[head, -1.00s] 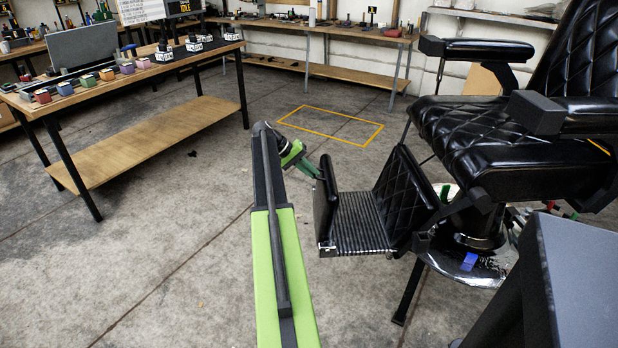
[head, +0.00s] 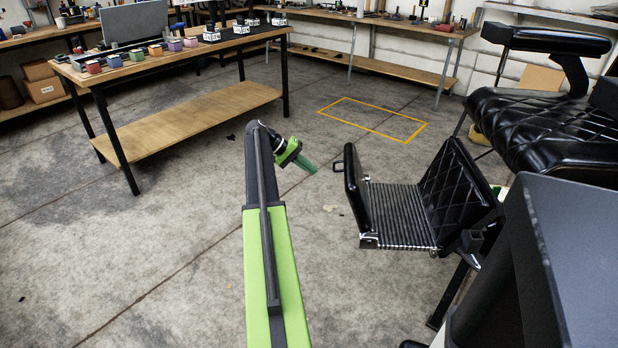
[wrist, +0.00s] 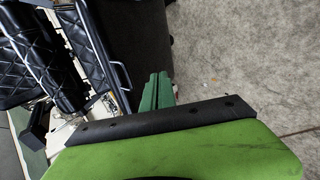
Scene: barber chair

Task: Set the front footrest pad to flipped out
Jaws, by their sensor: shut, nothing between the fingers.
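The barber chair's footrest hangs in front of the seat, with a ribbed step (head: 403,213) and a quilted black back panel (head: 460,185). The front footrest pad (head: 358,195), black with a small handle (head: 339,174), stands nearly upright along the step's left edge, folded up rather than out. In the wrist view, the pad (wrist: 92,45) and its handle (wrist: 122,74) show at upper left. My gripper (head: 308,166), with green fingers, is shut and empty, left of the pad with a small gap. The fingers (wrist: 156,92) also show in the wrist view, right of the handle.
The black seat (head: 545,125) is at right. A workbench (head: 160,60) with colored blocks stands at back left. A yellow floor outline (head: 372,118) lies behind the footrest. The floor left of the footrest is clear.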

